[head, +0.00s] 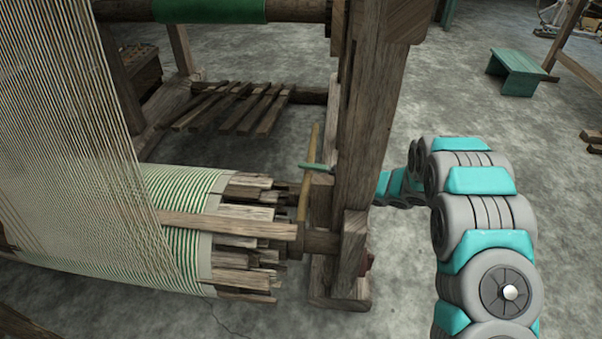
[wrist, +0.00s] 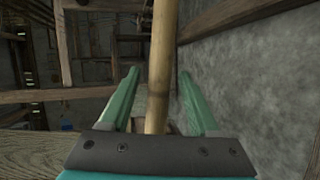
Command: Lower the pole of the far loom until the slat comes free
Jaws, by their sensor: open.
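A thin yellow-brown pole (head: 307,172) stands slightly tilted at the right end of the cloth roll, beside the thick wooden post. Its lower end is at the end of the roller. In the wrist view the pole (wrist: 160,60) runs between the two green fingers of my gripper (wrist: 158,75), which are open with a gap on each side.
The thick post (head: 372,120) stands between the pole and my arm. The striped cloth roll (head: 185,195) has several wooden slats around its right end. Treadles (head: 235,108) lie behind it. A green bench (head: 517,72) stands far right, with clear floor before it.

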